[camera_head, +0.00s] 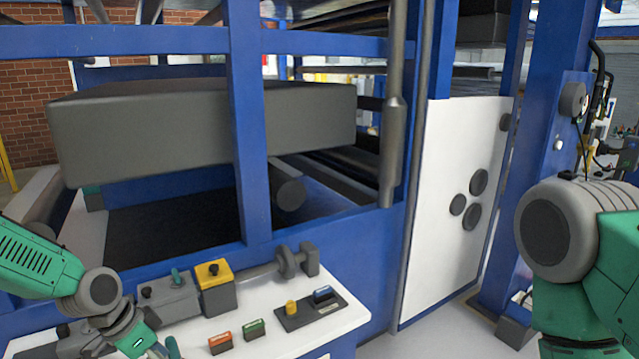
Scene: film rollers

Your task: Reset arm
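My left arm (45,262) comes in from the left, green with a grey joint. Its gripper (155,349) is low at the bottom edge, in front of the white control shelf, and is cut off by the frame. I cannot tell whether its fingers are open or shut. My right arm (575,235) stands large at the right side, green and grey. It runs down out of the frame, and its gripper is not in view.
A blue machine frame (250,150) holds a large grey block (150,130). The white shelf (345,325) carries a yellow-topped box (215,285), a red button box (220,342), a green one (254,327) and a grey panel (310,311). A white panel (435,240) stands right.

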